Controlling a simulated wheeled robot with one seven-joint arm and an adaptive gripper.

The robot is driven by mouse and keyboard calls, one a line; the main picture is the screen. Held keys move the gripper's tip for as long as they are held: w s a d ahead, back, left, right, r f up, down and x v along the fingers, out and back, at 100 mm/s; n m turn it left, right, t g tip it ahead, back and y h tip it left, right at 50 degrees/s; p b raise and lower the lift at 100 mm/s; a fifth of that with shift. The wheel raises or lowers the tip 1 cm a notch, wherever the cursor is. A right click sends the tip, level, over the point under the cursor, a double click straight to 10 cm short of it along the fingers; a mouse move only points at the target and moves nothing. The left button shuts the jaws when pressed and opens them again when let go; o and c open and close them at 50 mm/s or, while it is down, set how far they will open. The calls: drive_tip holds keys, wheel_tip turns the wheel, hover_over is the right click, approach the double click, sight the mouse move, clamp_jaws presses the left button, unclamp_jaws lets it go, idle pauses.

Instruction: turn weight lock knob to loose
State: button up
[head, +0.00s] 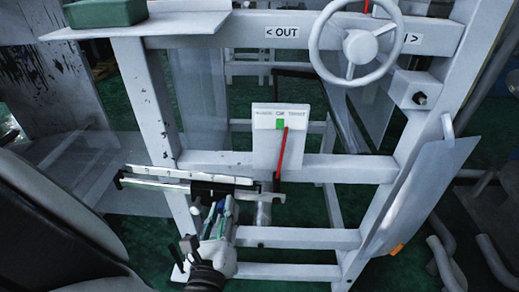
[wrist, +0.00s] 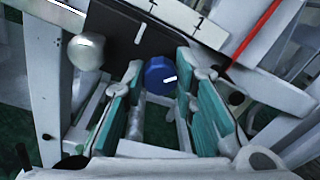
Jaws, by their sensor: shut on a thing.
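The blue round knob (wrist: 158,76) shows in the wrist view, below a black plate (wrist: 120,28). A short white line on its face points right and slightly up. White marks are on the black plate above it. My gripper (wrist: 160,72) has its teal-padded fingers on both sides of the knob and is shut on it. In the head view my gripper (head: 222,208) is below the black and white bar (head: 190,180) at lower centre; the knob is hidden there.
A silver round knob (wrist: 87,50) is left of my fingers. A white plate with a green patch and a red pointer (head: 282,155) stands above my gripper. A white handwheel (head: 362,45) is at upper right. White frame rails surround my arm.

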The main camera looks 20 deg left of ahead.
clamp_jaws()
drive_tip(key=shift+f+n+y+p, duration=0.1)
drive_tip(key=shift+n+y+p, duration=0.2)
drive_tip(key=shift+n+p, duration=6.95)
drive_tip(key=n+b, duration=0.3)
drive_tip(key=n, duration=0.1)
drive_tip(key=shift+b, duration=0.4)
